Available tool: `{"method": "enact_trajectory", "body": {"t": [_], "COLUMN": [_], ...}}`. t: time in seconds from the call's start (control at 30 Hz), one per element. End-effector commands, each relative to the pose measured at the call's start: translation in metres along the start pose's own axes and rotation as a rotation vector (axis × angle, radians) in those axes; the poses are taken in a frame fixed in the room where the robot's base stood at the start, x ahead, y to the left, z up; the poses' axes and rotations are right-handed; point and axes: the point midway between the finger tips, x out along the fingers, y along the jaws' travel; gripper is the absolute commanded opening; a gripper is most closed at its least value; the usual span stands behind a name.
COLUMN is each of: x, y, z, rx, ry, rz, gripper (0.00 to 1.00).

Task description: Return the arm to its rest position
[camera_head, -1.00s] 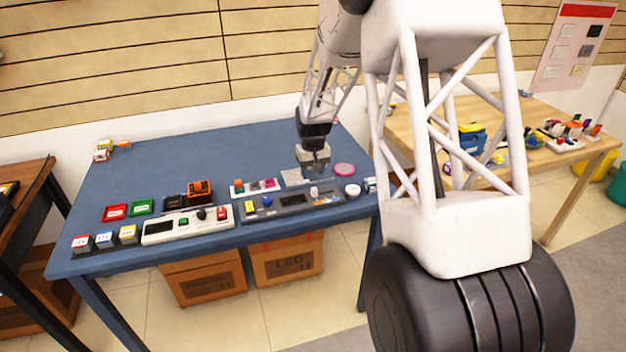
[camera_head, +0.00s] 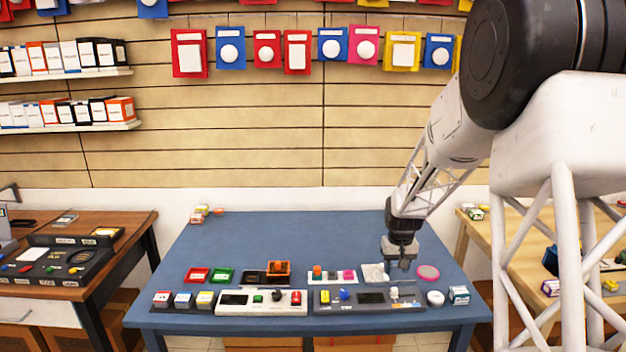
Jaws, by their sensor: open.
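My gripper (camera_head: 404,266) hangs at the end of my white lattice arm, pointing down over the right part of the blue table (camera_head: 290,232). It is open, and I see nothing between its fingers. It is small in the picture. A pink disc (camera_head: 428,272) lies to the right of the gripper. I cannot tell the exact height of the fingertips above the table.
A white panel (camera_head: 232,309) and a dark panel (camera_head: 350,306) with knobs line the front edge. A brown desk (camera_head: 100,290) stands left, a wooden table (camera_head: 476,245) right. The table's back middle is clear.

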Motion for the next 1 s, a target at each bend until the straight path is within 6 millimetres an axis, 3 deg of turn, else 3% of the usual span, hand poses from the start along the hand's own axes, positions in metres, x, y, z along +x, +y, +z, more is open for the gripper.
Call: {"method": "enact_trajectory", "body": {"t": [0.5, 1.0], "x": [-0.090, -0.151], "y": [-0.026, -0.047], "z": [0.091, 0.193], "rx": [0.004, 0.009], "ry": [0.052, 0.101], "rz": [0.006, 0.009], "gripper": [0.47, 0.47]}}
